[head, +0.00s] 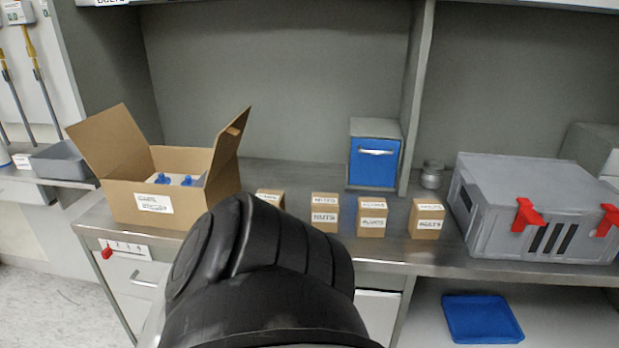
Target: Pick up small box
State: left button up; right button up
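Several small brown boxes with white labels stand in a row on the metal counter (490,267). One small box (427,219) is at the right, beside the grey case. Another small box (371,218) and a third small box (324,213) stand left of it. The leftmost small box (270,197) is partly hidden behind a black ribbed part that appears to be my own arm. Neither gripper shows in the head view, so I cannot see where they are relative to the boxes.
A large open cardboard box (150,205) holding blue-topped items stands at the left. A blue-fronted cabinet (374,160) and a metal jar (431,175) stand behind the row. A grey case (535,190) with red latches is at right. A blue tray (482,319) lies below.

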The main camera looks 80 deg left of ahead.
aim_at(324, 207)
jog(key=u, duration=2)
jog(key=k, duration=0.1)
jog(key=u, duration=0.9)
jog(key=i, duration=0.25)
jog(key=u, duration=2.3)
jog(key=k, duration=1)
jog(key=z, duration=0.6)
